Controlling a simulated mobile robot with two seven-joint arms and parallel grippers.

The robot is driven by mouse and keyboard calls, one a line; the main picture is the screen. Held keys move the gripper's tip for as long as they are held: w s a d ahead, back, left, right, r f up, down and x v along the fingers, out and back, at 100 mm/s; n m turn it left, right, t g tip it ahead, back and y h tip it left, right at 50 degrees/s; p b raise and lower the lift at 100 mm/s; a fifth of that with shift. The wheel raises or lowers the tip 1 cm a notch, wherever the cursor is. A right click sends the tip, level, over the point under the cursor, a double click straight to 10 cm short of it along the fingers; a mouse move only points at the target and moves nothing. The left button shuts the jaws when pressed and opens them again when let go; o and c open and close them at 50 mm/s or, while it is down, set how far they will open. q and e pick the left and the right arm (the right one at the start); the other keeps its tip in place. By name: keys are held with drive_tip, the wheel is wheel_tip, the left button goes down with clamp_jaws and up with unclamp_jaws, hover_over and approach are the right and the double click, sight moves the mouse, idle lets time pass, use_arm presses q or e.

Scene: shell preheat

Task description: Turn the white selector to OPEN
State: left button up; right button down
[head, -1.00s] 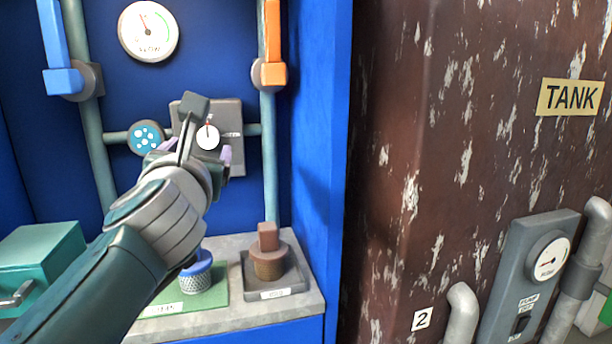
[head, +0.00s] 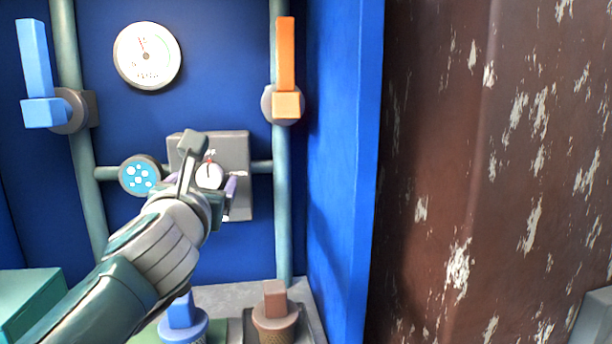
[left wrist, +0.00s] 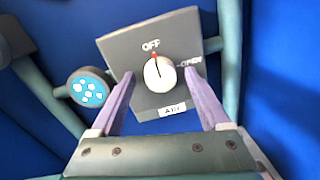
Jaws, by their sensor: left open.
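The white selector (head: 209,176) is a round knob on a grey plate (head: 238,150) fixed to the pipework. In the left wrist view the knob (left wrist: 160,74) has its red pointer at the OFF mark, and the OPEN mark (left wrist: 188,64) is to its right. My left gripper (head: 212,182) is in front of the plate and partly covers it in the head view. In the left wrist view its two purple fingers (left wrist: 160,95) are apart, one on each side of the knob, with nothing held. Whether they touch the plate cannot be told. My right gripper is not in view.
A blue-handled valve (head: 40,112) is at left and an orange-handled valve (head: 286,104) at right. Blue and brown capped items stand on the ledge below. A blue wall (head: 345,150) bounds the right side.

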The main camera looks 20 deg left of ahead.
use_arm(q)
clamp_jaws()
idle(0.5)
drive_tip(key=m+p, duration=0.3)
drive_tip(key=shift+r+m, duration=0.2)
drive_tip(key=shift+m, duration=0.1)
drive_tip(key=m+p, duration=0.3)
drive_tip(key=m, duration=0.1)
drive_tip(key=shift+g, duration=0.3)
drive_tip(key=m+p, duration=0.2)
drive_tip(key=m, duration=0.3)
drive_tip(key=shift+d+f, duration=0.1)
drive_tip(key=m+p, duration=0.1)
drive_tip(key=m, duration=0.3)
drive_tip(key=shift+f+p, duration=0.1)
drive_tip(key=shift+p, duration=0.3)
drive_tip(key=shift+m, duration=0.4)
unclamp_jaws()
drive_tip(key=shift+g+y, duration=0.3)
drive_tip(key=shift+y, duration=0.1)
